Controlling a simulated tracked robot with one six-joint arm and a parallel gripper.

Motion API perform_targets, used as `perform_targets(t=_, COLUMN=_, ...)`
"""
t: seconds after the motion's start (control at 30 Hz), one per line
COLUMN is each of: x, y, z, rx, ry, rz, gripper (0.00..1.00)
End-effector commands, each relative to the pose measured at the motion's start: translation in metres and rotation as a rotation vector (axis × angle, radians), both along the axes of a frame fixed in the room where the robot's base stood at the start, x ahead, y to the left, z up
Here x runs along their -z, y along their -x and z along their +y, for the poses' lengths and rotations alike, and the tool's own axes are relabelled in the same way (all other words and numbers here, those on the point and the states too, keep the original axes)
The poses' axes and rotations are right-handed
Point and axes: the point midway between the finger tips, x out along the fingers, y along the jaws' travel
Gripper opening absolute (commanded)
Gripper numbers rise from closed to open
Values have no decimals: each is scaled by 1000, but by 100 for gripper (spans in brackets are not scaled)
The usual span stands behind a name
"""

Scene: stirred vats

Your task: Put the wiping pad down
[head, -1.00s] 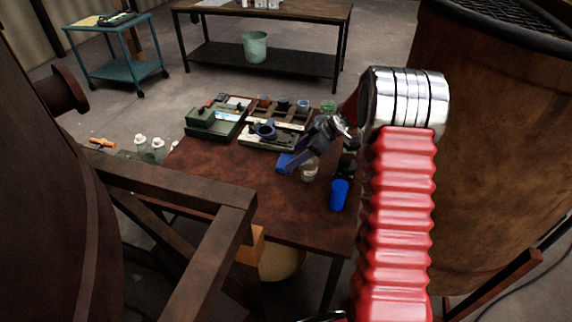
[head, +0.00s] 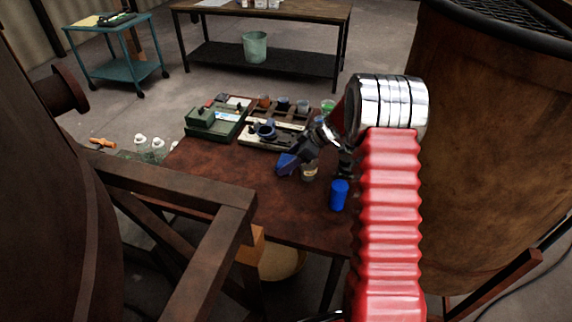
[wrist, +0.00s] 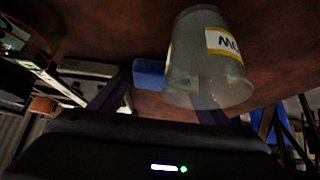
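The wiping pad (head: 287,165) is a small blue block at the end of my gripper (head: 293,158), over the brown table (head: 230,190). In the wrist view the pad (wrist: 149,74) sits between the two dark fingers, against the left fingertip. The right fingertip is hidden behind a translucent cup. My gripper (wrist: 160,88) appears shut on the pad. Whether the pad touches the table top cannot be told. The cup (head: 309,171) stands just right of the pad; its label (wrist: 226,42) shows in the wrist view.
A blue cylinder (head: 339,196) stands nearer the table's right edge. A green box (head: 212,124), a tray (head: 270,136) and several small jars fill the back. The table's left front is clear. A dark frame (head: 180,190) stands in front; a large vat (head: 490,160) is at right.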

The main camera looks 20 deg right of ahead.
Motion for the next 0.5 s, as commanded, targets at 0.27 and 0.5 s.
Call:
perform_targets(t=0.27, x=1, y=0, z=1, rx=-1, ry=0, rz=1, gripper=50)
perform_targets(t=0.5, x=1, y=0, z=0, rx=-1, ry=0, rz=1, gripper=41)
